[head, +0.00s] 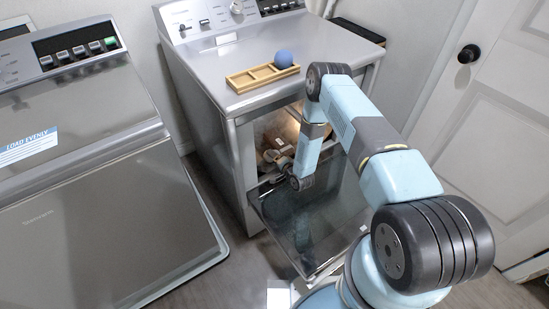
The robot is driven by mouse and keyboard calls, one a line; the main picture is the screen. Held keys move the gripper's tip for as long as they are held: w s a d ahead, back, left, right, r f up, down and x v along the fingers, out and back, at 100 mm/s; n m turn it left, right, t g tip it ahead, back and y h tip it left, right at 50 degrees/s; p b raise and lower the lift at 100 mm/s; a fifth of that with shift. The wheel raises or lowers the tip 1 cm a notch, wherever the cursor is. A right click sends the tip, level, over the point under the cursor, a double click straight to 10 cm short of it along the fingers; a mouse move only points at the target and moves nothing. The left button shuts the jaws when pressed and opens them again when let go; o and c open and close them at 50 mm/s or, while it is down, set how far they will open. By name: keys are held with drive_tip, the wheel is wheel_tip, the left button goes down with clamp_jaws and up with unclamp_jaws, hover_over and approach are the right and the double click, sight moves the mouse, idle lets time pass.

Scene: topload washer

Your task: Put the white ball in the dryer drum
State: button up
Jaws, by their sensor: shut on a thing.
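The dryer (210,135) stands in the middle, with its front door (310,210) folded down open and the lit drum opening (268,122) showing. My arm reaches down over the open door. My gripper (273,156) points left at the drum opening, low and close to its mouth. It is shut on a small pale thing, taken as the white ball, which is too small and too covered by the fingers to see clearly. I cannot tell how far inside the opening the fingertips are.
A wooden tray (245,85) with a blue ball (284,59) in its right compartment sits on the dryer top. The washer (90,220) with its lid shut fills the left. A white door (490,130) is at right. The open dryer door lies below my forearm.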

drive_tip(key=o, duration=1.1)
drive_tip(key=shift+f, duration=0.15)
drive_tip(key=shift+s+d, duration=0.1)
drive_tip(key=shift+s, duration=0.05)
drive_tip(key=shift+s+d, duration=0.2)
drive_tip(key=shift+s, duration=0.05)
drive_tip(key=v, duration=1.2)
drive_tip(key=shift+s+d+r, duration=0.1)
drive_tip(key=shift+s+r, duration=0.2)
drive_tip(key=shift+s+d, duration=0.1)
